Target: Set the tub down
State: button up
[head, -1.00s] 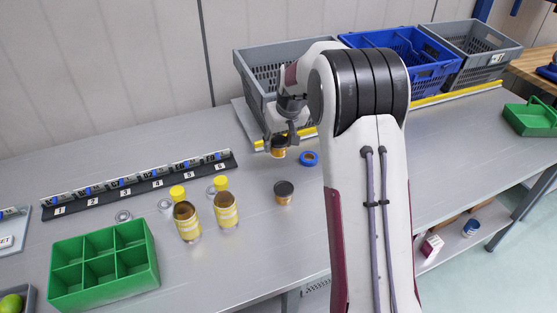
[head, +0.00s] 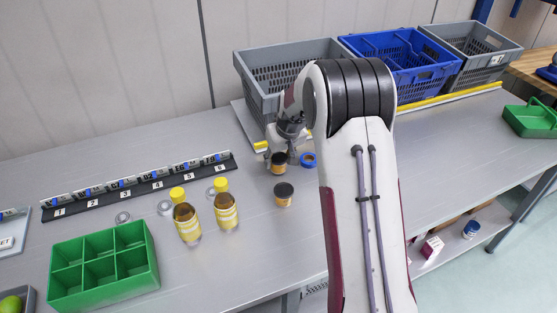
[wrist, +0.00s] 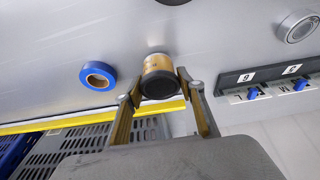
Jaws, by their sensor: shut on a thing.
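The tub (head: 279,165) is a small amber jar with a dark lid, held upright at my gripper (head: 288,152) in the head view. In the wrist view the tub (wrist: 158,68) sits between the two fingertips of my gripper (wrist: 160,88), its black lid facing the camera. The fingers are shut on its sides. The tub is low over the grey bench top (head: 250,240); I cannot tell whether its base touches. A second similar tub (head: 284,196) stands on the bench just in front of it.
A blue ring, perhaps tape (head: 308,160), lies right of the tub; it also shows in the wrist view (wrist: 98,76). A grey tote (head: 262,85) stands behind. Two yellow-capped bottles (head: 187,222) (head: 226,211) and a green divided box (head: 104,268) are to the left.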

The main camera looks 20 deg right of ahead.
jog(key=shift+f, duration=0.3)
jog(key=shift+f, duration=0.1)
jog(key=o, duration=1.3)
jog(key=shift+c, duration=0.2)
jog(key=v, duration=1.2)
